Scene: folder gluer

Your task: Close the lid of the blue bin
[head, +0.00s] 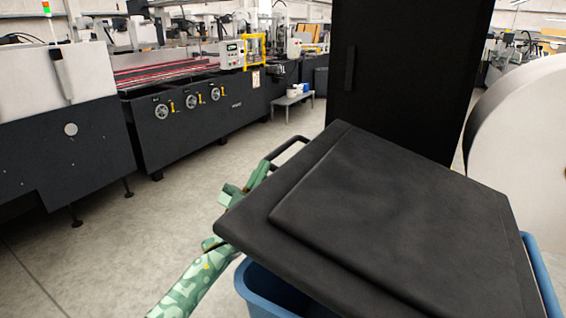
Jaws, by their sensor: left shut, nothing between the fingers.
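The blue bin (262,288) stands at the lower right, its rim showing below the lid and along the right edge. Its black lid (400,215) is a wide flat panel with a raised middle. The lid sits tilted above the rim, and a gap shows between them at the near left. My left gripper (258,178), green, is at the lid's left edge, close to a black bar handle (290,150). It is shut and empty. The lid hides part of my left arm, and I cannot tell whether the gripper touches the lid. My right gripper is not in view.
A tall black cabinet (400,70) stands right behind the bin. A large pale roll (520,130) is at the right. A long dark folder gluer machine (190,110) runs along the left and back. The grey floor (120,235) at left is clear.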

